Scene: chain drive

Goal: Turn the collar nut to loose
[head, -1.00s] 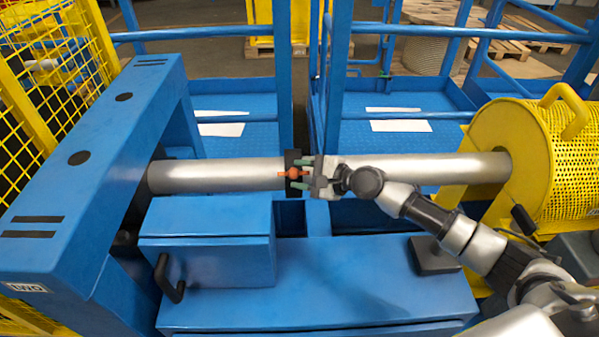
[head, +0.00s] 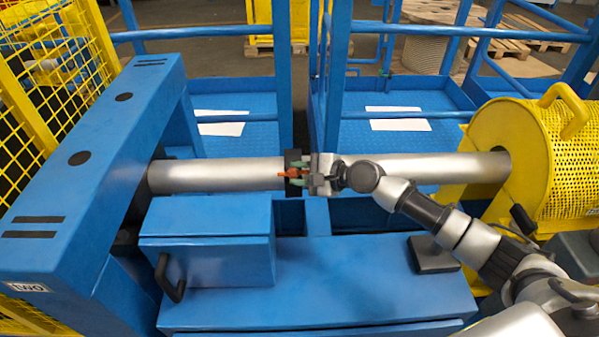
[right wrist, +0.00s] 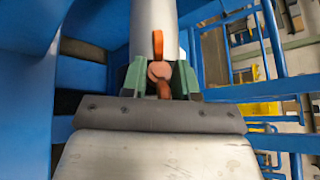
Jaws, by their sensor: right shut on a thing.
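The orange collar nut (head: 287,175) sits on the dark collar (head: 293,158) around the silver shaft (head: 220,175). In the right wrist view the nut (right wrist: 158,44) shows as an orange wing with a round pinkish middle between the fingers. My right gripper (head: 298,176) reaches in from the right, its green fingertips shut on the nut from both sides. In the right wrist view the gripper (right wrist: 160,80) straddles the nut, and its fingers hide part of it. My left gripper is not in view.
A blue frame (head: 90,150) stands at left, and a yellow perforated guard (head: 540,150) at right. Blue rails (head: 337,80) rise just behind the collar. A blue box with a black handle (head: 205,262) lies in front. The blue deck (head: 340,280) is mostly clear.

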